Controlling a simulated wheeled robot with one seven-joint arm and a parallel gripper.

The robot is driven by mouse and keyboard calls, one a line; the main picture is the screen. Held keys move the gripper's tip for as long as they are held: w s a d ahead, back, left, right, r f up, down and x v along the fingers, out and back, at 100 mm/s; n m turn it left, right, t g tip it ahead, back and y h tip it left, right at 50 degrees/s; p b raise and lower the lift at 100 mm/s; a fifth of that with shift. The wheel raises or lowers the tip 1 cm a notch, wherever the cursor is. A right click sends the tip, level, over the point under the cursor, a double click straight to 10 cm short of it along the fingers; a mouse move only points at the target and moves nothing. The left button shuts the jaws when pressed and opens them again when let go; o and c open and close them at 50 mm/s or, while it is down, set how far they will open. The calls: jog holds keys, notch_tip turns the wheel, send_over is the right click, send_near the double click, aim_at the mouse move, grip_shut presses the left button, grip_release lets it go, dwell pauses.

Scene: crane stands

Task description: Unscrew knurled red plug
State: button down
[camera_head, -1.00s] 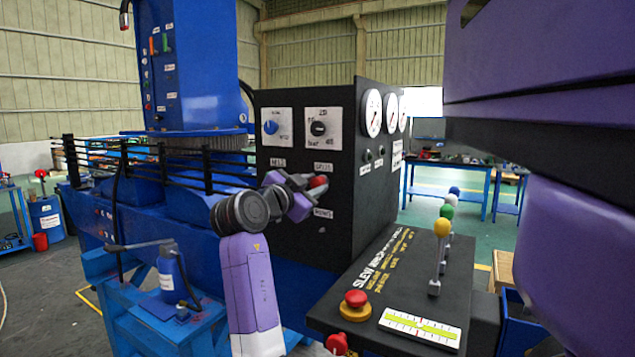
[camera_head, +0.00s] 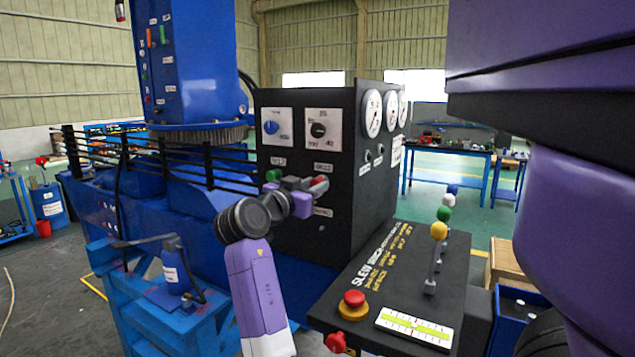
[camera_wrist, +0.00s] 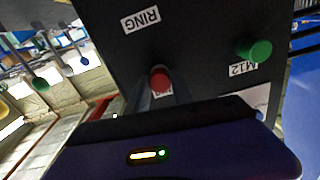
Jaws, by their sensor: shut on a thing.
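The red plug (camera_head: 319,182) sits on the black panel, under a small label. My gripper (camera_head: 312,187) is at the panel with its jaws shut on the red plug; the fingers cover part of it. In the wrist view the red plug (camera_wrist: 160,78) shows between the fingertips (camera_wrist: 160,92), its round end against the dark panel. Its knurling is too small to make out. A green plug (camera_head: 273,175) sits just left of my gripper, and it also shows in the wrist view (camera_wrist: 256,51) near the M12 label.
Above the plugs are a blue knob (camera_head: 271,127) and a black knob (camera_head: 318,130). At right, a console carries levers with coloured balls (camera_head: 439,231) and a red mushroom button (camera_head: 354,298). Black railings (camera_head: 165,160) stand at left.

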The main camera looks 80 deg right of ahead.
jog(key=shift+r+n+p, duration=0.2)
jog(key=shift+n+p, duration=0.8)
jog(key=shift+f+n, duration=0.3)
jog(key=shift+n, duration=1.1)
jog(key=n, duration=0.5)
jog(key=n, duration=0.5)
jog(key=shift+a, duration=0.1)
